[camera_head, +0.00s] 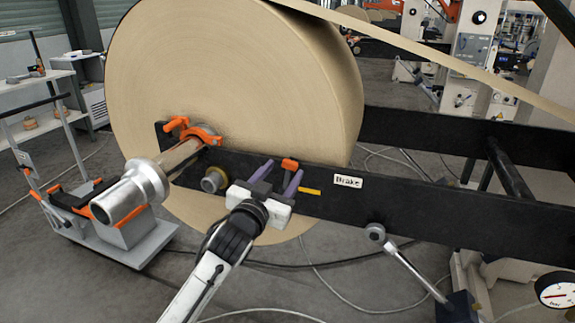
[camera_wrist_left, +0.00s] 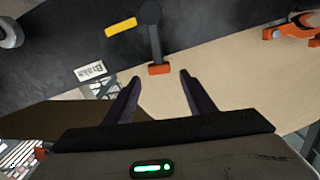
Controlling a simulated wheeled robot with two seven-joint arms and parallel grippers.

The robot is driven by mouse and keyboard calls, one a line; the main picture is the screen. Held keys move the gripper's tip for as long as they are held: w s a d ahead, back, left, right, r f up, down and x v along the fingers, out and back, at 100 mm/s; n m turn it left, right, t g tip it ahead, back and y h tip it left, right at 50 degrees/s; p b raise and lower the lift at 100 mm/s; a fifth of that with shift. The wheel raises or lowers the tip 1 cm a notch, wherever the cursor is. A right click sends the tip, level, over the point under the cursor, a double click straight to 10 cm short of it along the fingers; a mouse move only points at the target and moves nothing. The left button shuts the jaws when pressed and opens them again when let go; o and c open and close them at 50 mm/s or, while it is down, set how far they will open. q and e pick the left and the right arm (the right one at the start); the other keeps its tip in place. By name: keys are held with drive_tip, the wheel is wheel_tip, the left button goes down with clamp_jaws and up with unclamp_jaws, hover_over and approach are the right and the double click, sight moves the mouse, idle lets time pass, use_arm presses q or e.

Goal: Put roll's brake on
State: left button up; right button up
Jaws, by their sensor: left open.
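The brake lever shows in the left wrist view with a dark round pivot (camera_wrist_left: 150,12), a short dark arm and an orange end (camera_wrist_left: 159,69). Its orange end also shows in the head view (camera_head: 290,163), at the black side beam. A yellow mark (camera_head: 310,191) and a white "Brake" label (camera_head: 348,181) sit to the right of it on the beam. My left gripper (camera_head: 283,168) is open. In the left wrist view its fingers (camera_wrist_left: 160,77) are apart, with the orange end just beyond and between their tips. Contact does not show. My right gripper is not in view.
The large kraft roll (camera_head: 225,80) stands behind the beam (camera_head: 420,205), its web running off to the upper right. A metal shaft end (camera_head: 130,192) and an orange clamp (camera_head: 205,134) are left of my gripper. A metal rod (camera_head: 405,260) and a gauge (camera_head: 556,290) are at lower right.

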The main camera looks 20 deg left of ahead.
sight(289, 165)
use_arm(q)
drive_tip(key=shift+w+d, duration=0.1)
drive_tip(key=shift+w, duration=1.9)
clamp_jaws()
